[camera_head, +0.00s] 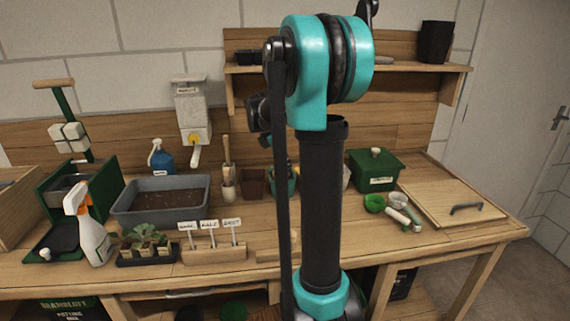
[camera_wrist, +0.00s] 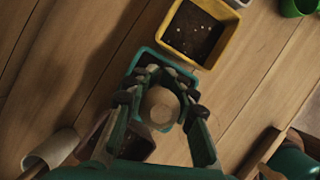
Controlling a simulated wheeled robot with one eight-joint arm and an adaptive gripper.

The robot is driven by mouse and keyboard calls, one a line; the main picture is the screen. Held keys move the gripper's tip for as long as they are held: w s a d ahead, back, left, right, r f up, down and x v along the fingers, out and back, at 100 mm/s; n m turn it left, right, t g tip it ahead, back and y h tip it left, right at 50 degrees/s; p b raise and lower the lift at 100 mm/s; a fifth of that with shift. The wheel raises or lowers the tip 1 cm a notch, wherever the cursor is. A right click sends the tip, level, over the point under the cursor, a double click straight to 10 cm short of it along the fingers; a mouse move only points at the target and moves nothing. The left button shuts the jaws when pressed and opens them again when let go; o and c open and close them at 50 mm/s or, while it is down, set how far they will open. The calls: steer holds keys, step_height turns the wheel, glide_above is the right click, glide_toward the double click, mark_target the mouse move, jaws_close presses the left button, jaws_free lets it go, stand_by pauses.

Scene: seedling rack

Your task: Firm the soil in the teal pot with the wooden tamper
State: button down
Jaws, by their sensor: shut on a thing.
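My gripper (camera_wrist: 157,97) is shut on the wooden tamper (camera_wrist: 161,108), whose round pale end shows between the fingers in the wrist view. The teal pot (camera_wrist: 178,66) lies beneath the gripper and tamper; its rim shows around the far side of the fingers. Its soil is mostly hidden by the gripper and tamper. I cannot tell whether the tamper touches the soil. In the head view the teal pot (camera_head: 291,184) is partly hidden behind my arm, and the gripper and tamper are hard to make out there.
A yellow pot (camera_wrist: 232,42) with soil and pale specks stands just beyond the teal pot. A brown pot (camera_head: 254,182) and a pale tool holder (camera_head: 229,190) stand to its left. A green box (camera_head: 375,171) is to the right. The label block (camera_head: 214,253) is in front.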

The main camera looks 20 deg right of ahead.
steer(key=shift+f, duration=0.55)
stand_by(1.1)
steer(key=shift+r, duration=4.7)
steer(key=shift+a, duration=0.1)
